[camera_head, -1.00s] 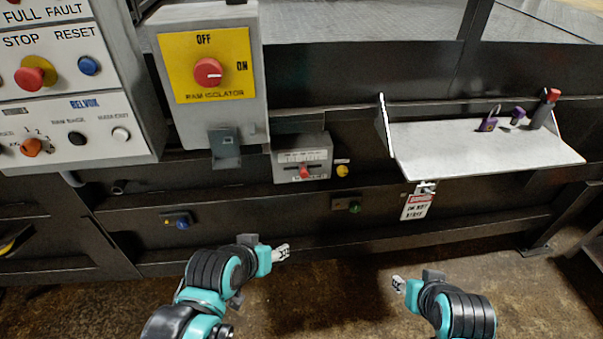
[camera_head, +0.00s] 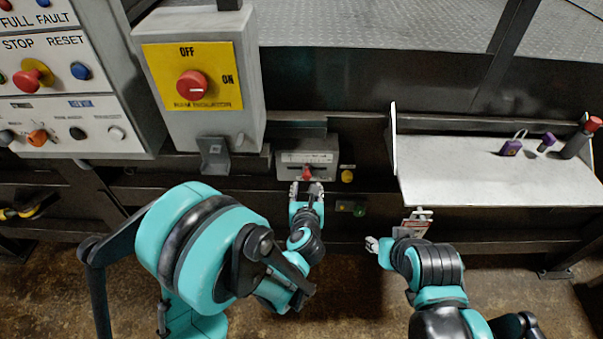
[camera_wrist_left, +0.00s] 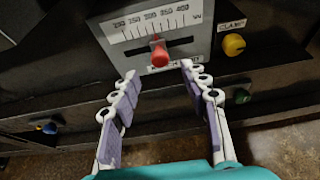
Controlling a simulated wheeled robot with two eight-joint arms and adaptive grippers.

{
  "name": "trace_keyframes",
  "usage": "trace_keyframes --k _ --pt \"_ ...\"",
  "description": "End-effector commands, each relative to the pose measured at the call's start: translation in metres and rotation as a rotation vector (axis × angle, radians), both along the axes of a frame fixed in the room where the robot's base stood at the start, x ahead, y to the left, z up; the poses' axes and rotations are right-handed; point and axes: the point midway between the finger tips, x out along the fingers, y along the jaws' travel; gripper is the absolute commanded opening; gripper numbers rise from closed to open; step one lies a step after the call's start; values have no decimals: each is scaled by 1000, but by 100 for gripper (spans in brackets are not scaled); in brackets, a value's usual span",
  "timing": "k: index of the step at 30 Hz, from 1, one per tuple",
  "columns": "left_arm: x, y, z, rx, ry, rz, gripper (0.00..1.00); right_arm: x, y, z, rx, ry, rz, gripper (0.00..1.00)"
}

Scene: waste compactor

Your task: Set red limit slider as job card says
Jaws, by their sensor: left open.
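The red limit slider (camera_head: 307,173) sits on a small grey box (camera_head: 320,159) with a printed scale, low on the dark machine front. In the left wrist view the red slider knob (camera_wrist_left: 159,54) is near the middle of the scale (camera_wrist_left: 155,22), whose numbers rise to about 400 at right. My left gripper (camera_head: 306,187) is open just below the slider; in the left wrist view its fingers (camera_wrist_left: 158,72) are spread either side of the knob, apart from it. My right gripper (camera_head: 372,244) is low at right, away from the slider; its finger opening is unclear. No job card is readable.
A yellow clamp knob (camera_wrist_left: 233,45) is right of the scale box, with a green knob (camera_wrist_left: 240,97) below. The isolator box (camera_head: 200,75) stands above left. A white shelf (camera_head: 470,180) at right holds a padlock (camera_head: 511,147) and other small items.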

Motion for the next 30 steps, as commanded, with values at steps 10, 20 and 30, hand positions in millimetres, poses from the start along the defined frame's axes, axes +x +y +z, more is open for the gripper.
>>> trace_keyframes --k 10,20,30 --pt "46 1 -24 -8 7 7 45 0 0 -16 0 0 0 40" --pt "70 0 -31 -6 6 4 45 0 0 -21 0 0 0 40" --pt "70 0 -31 -6 5 4 8 0 0 -21 0 0 0 40"
